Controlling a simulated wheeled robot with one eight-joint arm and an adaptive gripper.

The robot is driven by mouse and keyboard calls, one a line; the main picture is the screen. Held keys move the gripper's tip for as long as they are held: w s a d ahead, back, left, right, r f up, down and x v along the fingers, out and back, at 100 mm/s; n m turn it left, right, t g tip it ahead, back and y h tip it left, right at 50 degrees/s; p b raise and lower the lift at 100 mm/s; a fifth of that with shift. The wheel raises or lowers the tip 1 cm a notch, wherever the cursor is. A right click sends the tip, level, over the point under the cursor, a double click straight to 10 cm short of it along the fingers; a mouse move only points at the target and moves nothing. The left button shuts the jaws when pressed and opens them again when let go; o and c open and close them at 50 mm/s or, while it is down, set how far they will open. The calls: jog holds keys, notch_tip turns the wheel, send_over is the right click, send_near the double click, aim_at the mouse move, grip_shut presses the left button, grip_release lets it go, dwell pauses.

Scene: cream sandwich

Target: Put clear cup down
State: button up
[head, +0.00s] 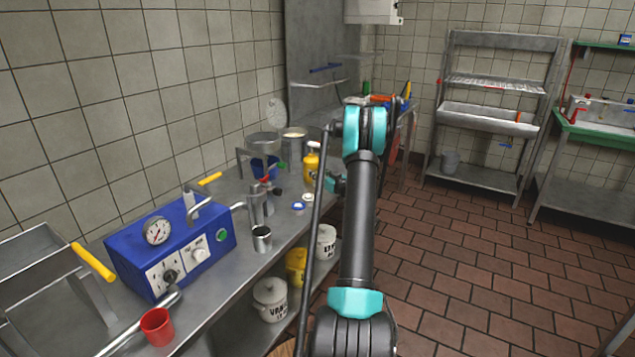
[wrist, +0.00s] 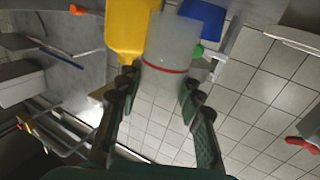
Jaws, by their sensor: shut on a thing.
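The clear cup (wrist: 172,42) is a frosted, see-through cup with a red band, in the top middle of the wrist view. My gripper (wrist: 158,88) is shut on it, with one dark finger on each side near the red band. A yellow bottle (wrist: 130,28) shows close beside the cup on its left in the wrist view. In the head view my gripper (head: 334,183) is partly hidden by my own arm, beside the yellow bottle (head: 311,165) at the worktop's edge. I cannot make out the cup there.
The steel worktop (head: 223,282) runs along the left wall. It holds a blue machine (head: 205,247) with a gauge, a red cup (head: 157,326), a metal cup (head: 262,239) and a blue container (head: 262,168). White pots (head: 270,298) stand below. The tiled floor at right is open.

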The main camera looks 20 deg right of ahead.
jog(key=shift+f, duration=1.95)
jog(key=o, duration=1.1)
jog(key=shift+f, duration=0.1)
jog(key=shift+o, duration=0.2)
